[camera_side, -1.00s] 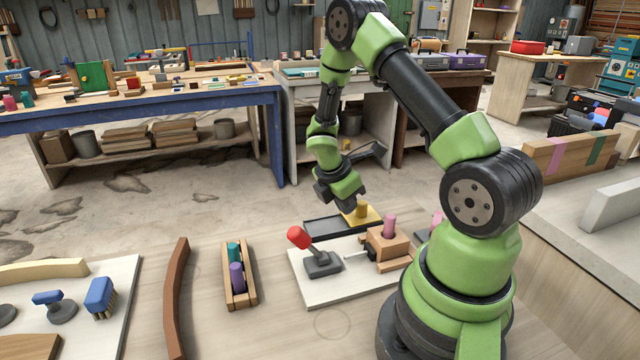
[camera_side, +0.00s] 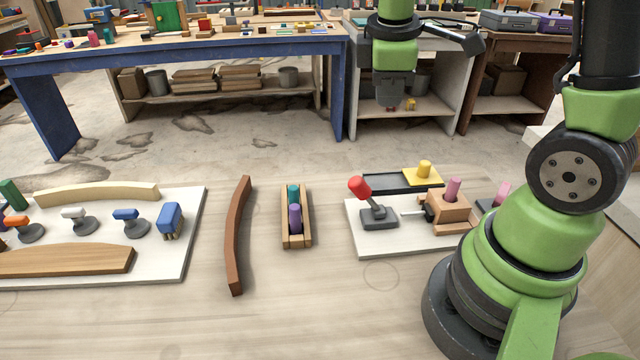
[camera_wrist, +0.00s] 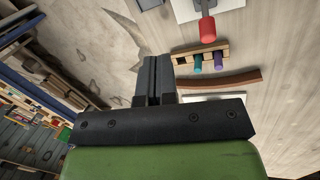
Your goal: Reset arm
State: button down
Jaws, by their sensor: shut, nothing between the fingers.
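My gripper (camera_side: 392,102) hangs high in the side view, above and behind the white board with the red-handled lever. In the wrist view my gripper (camera_wrist: 154,62) shows its two dark fingers pressed together with nothing between them. A brown curved stringer (camera_side: 237,235) lies alone on the bench, left of a wooden holder (camera_side: 297,240) with a teal peg (camera_side: 293,194) and a purple peg (camera_side: 295,217). The wrist view also shows the curved stringer (camera_wrist: 228,82) and the wooden holder (camera_wrist: 185,58). My gripper touches none of these.
A red-handled lever (camera_side: 368,202) and wooden block fixture (camera_side: 450,211) stand on a white board (camera_side: 400,242). A dark tray (camera_side: 385,181) and a yellow block (camera_side: 423,176) lie behind. A left board (camera_side: 190,230) holds curved wood pieces and several knobs. The front bench is clear.

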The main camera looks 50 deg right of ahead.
jog(key=s+a+r+m+t+y, duration=0.4)
jog(key=s+a+r+m+t, duration=0.2)
jog(key=s+a+r+m, duration=0.2)
jog(key=s+a+m, duration=0.2)
jog(key=a, duration=0.1)
jog(key=shift+a+r, duration=0.3)
